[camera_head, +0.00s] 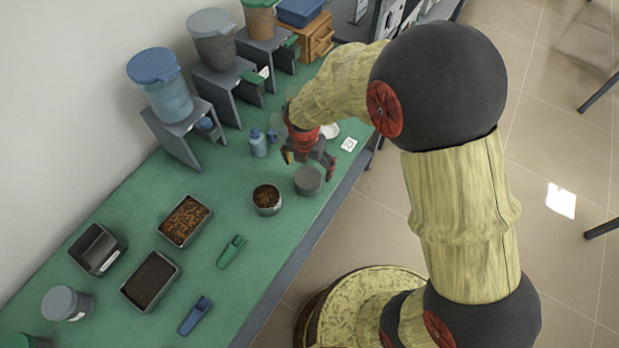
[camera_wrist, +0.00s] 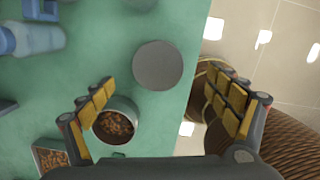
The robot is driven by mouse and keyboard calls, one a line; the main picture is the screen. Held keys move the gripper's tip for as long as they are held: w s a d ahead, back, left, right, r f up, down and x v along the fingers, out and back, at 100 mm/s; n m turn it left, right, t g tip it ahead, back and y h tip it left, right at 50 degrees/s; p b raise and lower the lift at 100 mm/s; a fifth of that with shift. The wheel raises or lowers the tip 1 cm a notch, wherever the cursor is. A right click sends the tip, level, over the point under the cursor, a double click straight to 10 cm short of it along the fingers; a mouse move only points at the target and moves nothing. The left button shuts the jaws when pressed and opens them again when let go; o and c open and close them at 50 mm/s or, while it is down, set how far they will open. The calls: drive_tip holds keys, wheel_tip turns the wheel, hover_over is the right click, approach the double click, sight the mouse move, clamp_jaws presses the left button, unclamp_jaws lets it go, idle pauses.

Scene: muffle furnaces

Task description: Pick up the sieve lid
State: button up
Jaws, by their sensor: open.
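A round grey piece with a flat top, which I take to be the sieve lid (camera_head: 308,181), lies on the green bench near its front edge. In the wrist view the grey disc (camera_wrist: 157,65) is plain and uncovered, ahead of and between the fingers. My gripper (camera_head: 310,164) is open and empty, above and just behind the lid in the head view. The wrist view shows its two yellow-padded fingers spread wide (camera_wrist: 161,82). How high it hangs above the lid is hard to tell. Nothing touches the lid.
A round metal container with brown bits (camera_head: 266,199) stands left of the lid, and the left finger overlaps it in the wrist view. Bottles (camera_head: 258,143) stand behind. Trays (camera_head: 186,221), a green scoop (camera_head: 231,251) and a blue scoop (camera_head: 195,315) lie left and front.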

sight(308, 178)
drive_tip(key=f, duration=0.2)
drive_tip(key=f+b, duration=0.1)
drive_tip(key=f, duration=0.1)
drive_tip(key=f+b, duration=0.1)
drive_tip(key=f, duration=0.1)
drive_tip(key=shift+w+a+f, duration=0.1)
drive_tip(key=shift+w+f, duration=0.15)
drive_tip(key=shift+c, duration=0.9)
drive_tip(key=c, duration=1.1)
drive_tip(key=shift+r, duration=0.1)
